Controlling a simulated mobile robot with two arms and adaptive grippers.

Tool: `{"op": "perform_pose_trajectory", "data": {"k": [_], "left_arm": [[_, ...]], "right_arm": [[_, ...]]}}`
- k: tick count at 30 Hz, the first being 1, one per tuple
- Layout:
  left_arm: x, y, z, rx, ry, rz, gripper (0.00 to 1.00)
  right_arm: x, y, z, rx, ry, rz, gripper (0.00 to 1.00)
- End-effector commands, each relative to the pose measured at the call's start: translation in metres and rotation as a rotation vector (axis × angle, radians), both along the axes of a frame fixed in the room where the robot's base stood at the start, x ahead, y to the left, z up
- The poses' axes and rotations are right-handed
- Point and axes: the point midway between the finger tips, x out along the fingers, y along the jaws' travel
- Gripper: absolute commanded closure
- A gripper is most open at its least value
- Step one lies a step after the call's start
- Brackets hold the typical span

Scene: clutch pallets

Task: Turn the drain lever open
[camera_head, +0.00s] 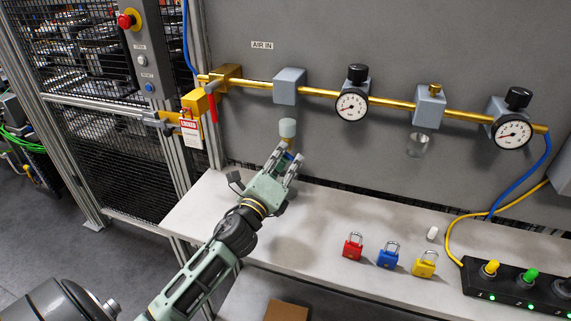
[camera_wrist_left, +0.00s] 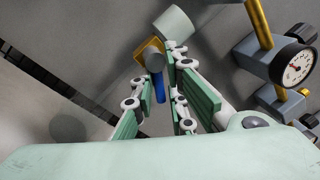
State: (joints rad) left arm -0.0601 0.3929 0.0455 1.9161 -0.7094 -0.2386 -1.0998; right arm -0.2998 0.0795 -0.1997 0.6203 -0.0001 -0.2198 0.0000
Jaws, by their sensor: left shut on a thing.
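The drain lever (camera_wrist_left: 158,86) is a short blue handle on a brass drain valve (camera_wrist_left: 150,55). The valve (camera_head: 287,144) hangs under a pale filter bowl (camera_head: 287,127), below the grey block on the brass pipe. My left gripper (camera_head: 290,161) reaches up to it from below, its green-padded fingers (camera_wrist_left: 168,90) around the blue lever and shut on it. In the head view the fingers mostly hide the lever. Its exact angle is hard to tell. My right gripper is not in view.
A white shelf (camera_head: 325,222) runs below the panel, with red (camera_head: 352,247), blue (camera_head: 388,256) and yellow (camera_head: 424,264) padlocks on it. Pressure gauges (camera_head: 351,105) sit to the right on the pipe. A tagged red-handled valve (camera_head: 211,104) is at the left beside the mesh fence.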

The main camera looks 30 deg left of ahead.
Motion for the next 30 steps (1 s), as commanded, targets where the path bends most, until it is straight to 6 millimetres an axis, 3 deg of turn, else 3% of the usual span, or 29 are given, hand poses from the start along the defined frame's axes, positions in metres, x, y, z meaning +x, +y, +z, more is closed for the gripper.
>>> {"op": "perform_pose_trajectory", "data": {"k": [15,30], "left_arm": [[0.0005,-0.0007,0.0006,-0.431,-0.092,0.012,1.00],[0.0006,-0.0029,-0.0002,-0.594,-0.123,0.011,1.00]], "right_arm": [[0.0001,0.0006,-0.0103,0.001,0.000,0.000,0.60],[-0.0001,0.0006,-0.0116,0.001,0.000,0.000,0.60]]}}
